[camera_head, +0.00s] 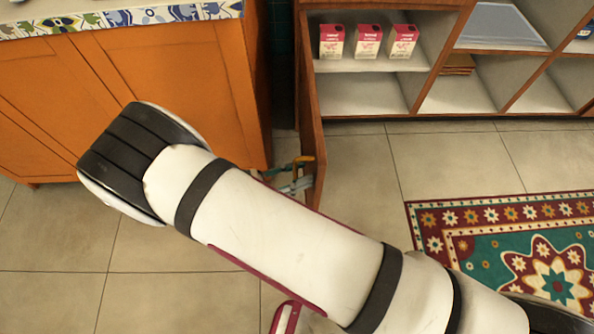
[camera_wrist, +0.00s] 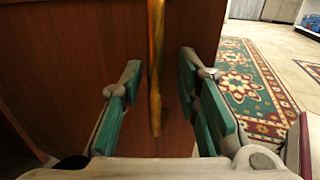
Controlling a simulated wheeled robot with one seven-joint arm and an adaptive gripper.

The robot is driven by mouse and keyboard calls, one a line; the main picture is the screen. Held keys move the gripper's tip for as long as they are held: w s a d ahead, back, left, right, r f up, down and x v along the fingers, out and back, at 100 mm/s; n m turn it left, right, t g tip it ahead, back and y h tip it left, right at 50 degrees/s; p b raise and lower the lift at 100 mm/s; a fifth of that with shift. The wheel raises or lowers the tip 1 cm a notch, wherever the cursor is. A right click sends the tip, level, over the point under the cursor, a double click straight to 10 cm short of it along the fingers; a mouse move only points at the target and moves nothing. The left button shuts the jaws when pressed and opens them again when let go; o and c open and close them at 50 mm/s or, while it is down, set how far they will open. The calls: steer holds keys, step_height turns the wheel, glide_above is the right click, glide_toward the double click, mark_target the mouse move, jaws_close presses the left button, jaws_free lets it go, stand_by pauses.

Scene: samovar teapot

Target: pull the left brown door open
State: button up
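The left brown door (camera_head: 312,120) stands swung out from the shelf unit and shows nearly edge-on in the head view. Its brown face (camera_wrist: 85,60) fills the left and middle of the wrist view. A vertical brass handle (camera_wrist: 156,70) runs down this face. My gripper (camera_wrist: 160,105) is open, with one green-padded finger on each side of the handle and visible gaps to it. In the head view my gripper (camera_head: 296,180) is small and partly hidden by my arm, beside the door's lower part.
The open shelf holds several pink-and-white cartons (camera_head: 368,41). An orange cabinet (camera_head: 180,70) stands at the left, close to the door. A patterned rug (camera_head: 500,235) lies at the right. Tiled floor (camera_head: 360,165) is clear between the door and the rug.

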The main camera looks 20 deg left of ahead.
steer(key=v, duration=1.2)
steer(key=shift+w, duration=0.1)
stand_by(0.4)
